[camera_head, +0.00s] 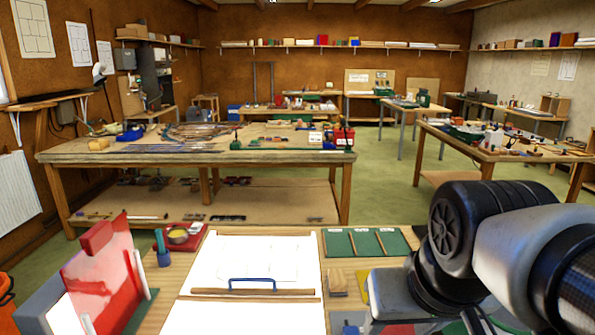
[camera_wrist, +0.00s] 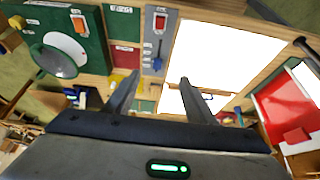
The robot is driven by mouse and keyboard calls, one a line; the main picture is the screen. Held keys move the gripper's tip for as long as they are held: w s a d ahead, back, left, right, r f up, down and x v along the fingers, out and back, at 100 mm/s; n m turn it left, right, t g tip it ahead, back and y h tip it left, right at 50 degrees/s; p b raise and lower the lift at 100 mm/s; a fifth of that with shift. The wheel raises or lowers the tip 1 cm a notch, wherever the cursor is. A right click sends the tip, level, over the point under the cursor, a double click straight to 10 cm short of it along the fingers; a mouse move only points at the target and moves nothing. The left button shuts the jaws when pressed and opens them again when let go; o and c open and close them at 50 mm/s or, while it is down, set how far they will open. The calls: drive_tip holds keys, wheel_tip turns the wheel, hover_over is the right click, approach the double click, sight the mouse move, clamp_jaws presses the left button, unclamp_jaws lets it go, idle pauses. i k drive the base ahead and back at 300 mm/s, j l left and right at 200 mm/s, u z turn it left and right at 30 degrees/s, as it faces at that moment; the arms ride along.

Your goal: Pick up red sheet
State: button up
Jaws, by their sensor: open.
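The red sheet (camera_head: 100,275) stands upright at the front left of the bench in the head view, streaked with paler patches. A small red block (camera_head: 97,237) shows at its upper edge. A red sheet also shows at the right edge of the wrist view (camera_wrist: 285,105), beside a white frame. My gripper (camera_wrist: 160,78) is open in the wrist view, with nothing between its fingers. It is well apart from the red sheet. In the head view my arm is at the right, and the fingertips are hard to make out.
A bright white panel (camera_head: 250,258) with a blue handle (camera_head: 252,283) lies mid-bench, between the red sheet and my arm. A green tray (camera_head: 367,243) is behind it to the right. A red tray (camera_head: 184,236) and a blue holder (camera_head: 163,257) stand close to the sheet.

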sight(102, 281)
drive_tip(key=k, duration=0.25)
drive_tip(key=l+u, duration=0.15)
drive_tip(key=u, duration=0.35)
drive_tip(key=k+u, duration=0.15)
drive_tip(key=u, duration=0.35)
drive_tip(key=k+l+u, duration=0.1)
drive_tip(key=u, duration=0.4)
